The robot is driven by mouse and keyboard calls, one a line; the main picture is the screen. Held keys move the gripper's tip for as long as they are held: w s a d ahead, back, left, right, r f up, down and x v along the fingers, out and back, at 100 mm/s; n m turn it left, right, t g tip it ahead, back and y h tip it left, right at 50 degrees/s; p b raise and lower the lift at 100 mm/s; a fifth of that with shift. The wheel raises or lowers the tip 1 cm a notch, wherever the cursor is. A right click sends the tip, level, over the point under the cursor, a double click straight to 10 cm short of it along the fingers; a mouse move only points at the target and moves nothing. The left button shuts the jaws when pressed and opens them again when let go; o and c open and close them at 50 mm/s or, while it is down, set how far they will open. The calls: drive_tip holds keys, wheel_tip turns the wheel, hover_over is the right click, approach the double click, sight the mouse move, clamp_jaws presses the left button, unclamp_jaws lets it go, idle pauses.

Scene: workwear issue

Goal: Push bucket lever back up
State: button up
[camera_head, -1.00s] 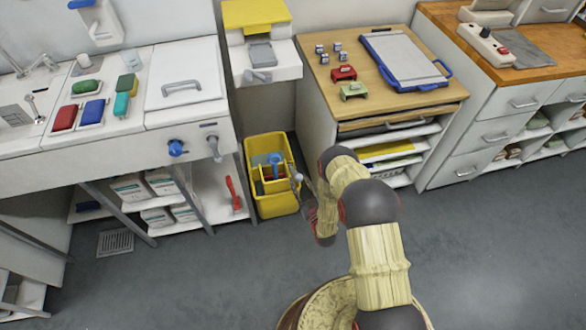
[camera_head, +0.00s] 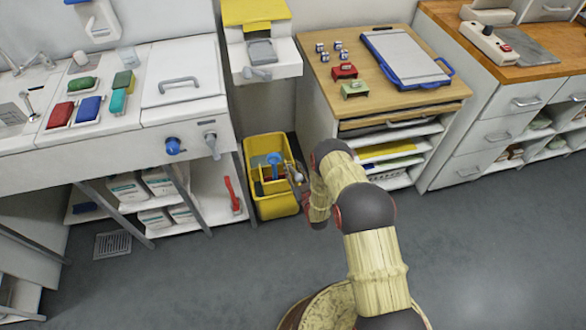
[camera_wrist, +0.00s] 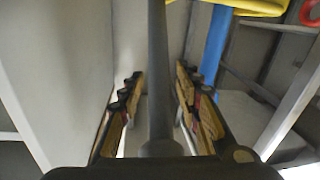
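The yellow bucket (camera_head: 275,207) stands on the floor between the sink unit and the drawer cabinet, with a blue part (camera_head: 275,160) inside it. A grey lever (camera_head: 295,178) shows at its right side, partly hidden by my gripper (camera_head: 303,192). In the wrist view, a dark grey rod (camera_wrist: 157,70), which looks like the lever, runs lengthwise between the two fingers of my gripper (camera_wrist: 157,95). The fingers are apart, with gaps on both sides of the rod. Yellow (camera_wrist: 255,6) and blue (camera_wrist: 214,45) bucket parts show at the upper right.
The sink unit (camera_head: 110,155) is left of the bucket, with a red-handled thing (camera_head: 232,194) on its lower shelf. The drawer cabinet (camera_head: 320,115) stands close on the right. A yellow-topped dispenser (camera_head: 257,12) is above. The grey floor (camera_head: 200,285) in front is clear.

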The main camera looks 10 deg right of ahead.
drive_tip(key=shift+c, duration=1.2)
clamp_jaws()
